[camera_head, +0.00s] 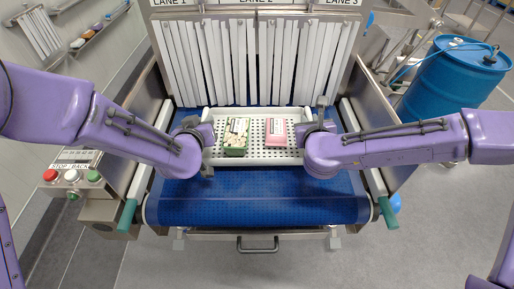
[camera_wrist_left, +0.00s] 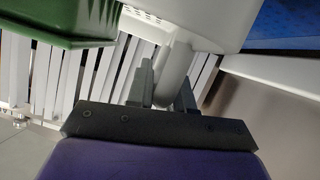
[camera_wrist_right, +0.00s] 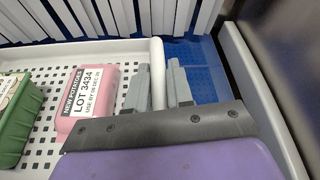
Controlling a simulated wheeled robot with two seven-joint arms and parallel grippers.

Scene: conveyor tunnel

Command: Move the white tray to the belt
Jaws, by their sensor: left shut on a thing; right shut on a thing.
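The white tray (camera_head: 258,158) is over the blue belt (camera_head: 258,200), just in front of the strip curtain. I cannot tell whether its underside touches the belt. It has a perforated floor and carries a green punnet (camera_head: 236,137) at left and a pink pack (camera_head: 276,131) at right. My left gripper (camera_head: 208,138) is shut on the tray's left handle, and the handle (camera_wrist_left: 176,72) shows between its fingers in the left wrist view. My right gripper (camera_head: 302,130) is shut on the right handle (camera_wrist_right: 157,72). The pink pack's label reads "LOT 3434" in the right wrist view.
The white strip curtain (camera_head: 258,62) hangs behind the tray under lane signs. Metal side rails flank the belt. A button box (camera_head: 73,177) stands at left and a blue drum (camera_head: 455,80) at right. The belt's front part is bare.

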